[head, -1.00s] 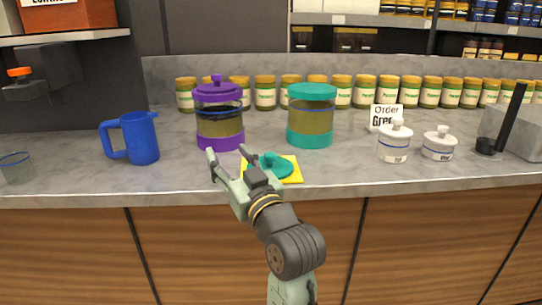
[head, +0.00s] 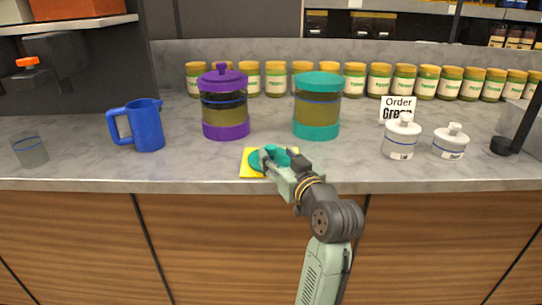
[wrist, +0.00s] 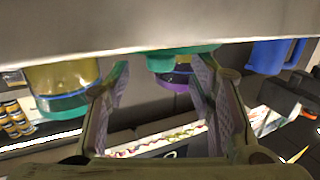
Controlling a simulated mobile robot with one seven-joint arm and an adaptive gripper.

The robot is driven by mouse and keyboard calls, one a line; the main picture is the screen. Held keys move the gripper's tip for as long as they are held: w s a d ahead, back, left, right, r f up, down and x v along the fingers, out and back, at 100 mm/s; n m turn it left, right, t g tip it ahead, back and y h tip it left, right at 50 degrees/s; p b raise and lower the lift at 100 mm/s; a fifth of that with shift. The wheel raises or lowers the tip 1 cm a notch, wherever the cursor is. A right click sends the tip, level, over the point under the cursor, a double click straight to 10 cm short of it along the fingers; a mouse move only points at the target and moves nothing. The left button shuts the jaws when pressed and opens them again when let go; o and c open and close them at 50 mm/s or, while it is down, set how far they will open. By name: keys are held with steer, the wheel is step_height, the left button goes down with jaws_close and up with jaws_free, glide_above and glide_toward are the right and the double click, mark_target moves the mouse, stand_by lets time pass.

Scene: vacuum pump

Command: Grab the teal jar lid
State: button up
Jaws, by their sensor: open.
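The teal jar lid (head: 257,161) with a round knob lies on a yellow cloth (head: 249,171) near the counter's front edge. My gripper (head: 270,158) is at the lid and partly covers it. In the wrist view, which is upside down, the fingers of my gripper (wrist: 160,65) are spread apart. The lid (wrist: 187,49) shows there, with its knob (wrist: 160,64) between the fingers. I cannot tell whether either finger touches the knob.
Behind the lid stand a purple-lidded jar (head: 225,110) and a teal-lidded jar (head: 316,112). A blue pitcher (head: 145,127) is to the left. Two white lidded pots (head: 402,142) (head: 450,146) and an order sign (head: 398,104) are to the right.

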mark_target(272, 148)
steer(key=x, duration=0.2)
steer(key=p+x, duration=0.1)
steer(key=x, duration=0.1)
steer(key=shift+a+r, duration=0.1)
steer(key=shift+r, duration=0.3)
steer(key=shift+w+a+f, duration=0.1)
steer(key=shift+w+a, duration=0.05)
steer(key=shift+w, duration=0.2)
steer(key=shift+c, duration=0.6)
jaws_close()
